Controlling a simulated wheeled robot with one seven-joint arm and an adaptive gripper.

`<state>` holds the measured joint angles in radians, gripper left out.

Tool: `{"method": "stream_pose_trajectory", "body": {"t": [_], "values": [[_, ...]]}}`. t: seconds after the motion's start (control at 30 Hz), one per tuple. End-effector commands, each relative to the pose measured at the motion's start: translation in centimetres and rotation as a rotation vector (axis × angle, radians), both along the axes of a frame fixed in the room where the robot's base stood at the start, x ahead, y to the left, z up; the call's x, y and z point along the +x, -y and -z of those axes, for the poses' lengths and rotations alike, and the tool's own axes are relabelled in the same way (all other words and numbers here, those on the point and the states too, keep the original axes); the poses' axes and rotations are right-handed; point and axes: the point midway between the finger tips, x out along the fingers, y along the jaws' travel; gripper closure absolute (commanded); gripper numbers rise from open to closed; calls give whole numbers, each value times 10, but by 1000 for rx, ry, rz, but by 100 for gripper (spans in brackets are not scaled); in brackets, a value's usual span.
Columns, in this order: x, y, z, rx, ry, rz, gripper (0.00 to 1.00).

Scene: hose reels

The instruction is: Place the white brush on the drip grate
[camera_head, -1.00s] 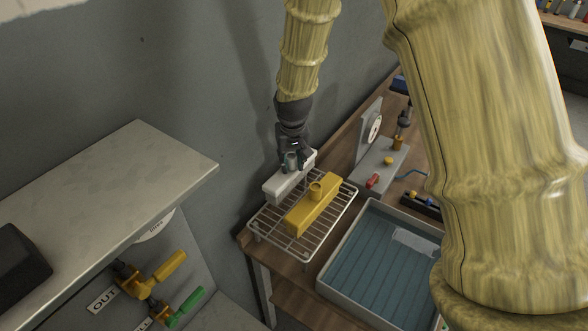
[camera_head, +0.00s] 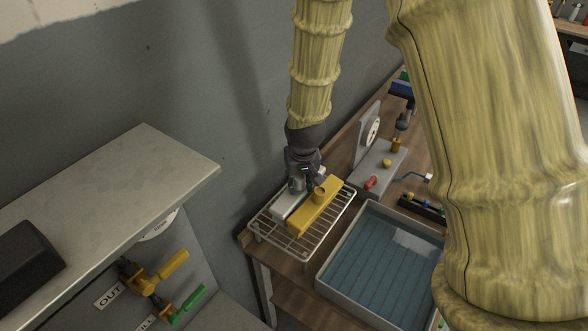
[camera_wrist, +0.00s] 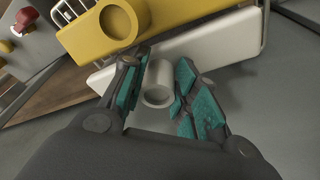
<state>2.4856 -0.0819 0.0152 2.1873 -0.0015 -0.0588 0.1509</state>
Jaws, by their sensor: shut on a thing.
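The white brush (camera_head: 287,205) is at the left part of the wire drip grate (camera_head: 305,251), beside a yellow brush (camera_head: 314,208) that lies there. My gripper (camera_head: 299,186) is above the white brush and shut on its round handle. In the wrist view the white brush (camera_wrist: 205,47) lies beyond my gripper (camera_wrist: 158,92), whose teal-padded fingers stand on both sides of the white knob. The yellow brush (camera_wrist: 85,35) is parallel to it with a small gap. I cannot tell whether the white brush touches the grate's wires.
A grey-rimmed basin with a blue ribbed floor (camera_head: 377,262) stands to the right of the grate. A grey fixture with a dial (camera_head: 372,132) and a red knob (camera_head: 370,183) is behind it. The wall is close on the left. A grey cabinet top (camera_head: 110,190) is at the left.

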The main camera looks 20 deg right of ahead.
Motion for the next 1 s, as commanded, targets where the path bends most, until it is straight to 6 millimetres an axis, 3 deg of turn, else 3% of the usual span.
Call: {"method": "stream_pose_trajectory", "body": {"t": [0.1,0.23,0.27,0.37,0.6,1.0], "values": [[28,-1,13,1,-16,-1,100],[45,-2,27,1,-32,-2,100],[46,-2,28,1,-33,-2,69],[45,-2,26,1,-32,-2,51],[37,2,22,2,-27,4,49],[41,0,22,2,-27,2,49]]}}
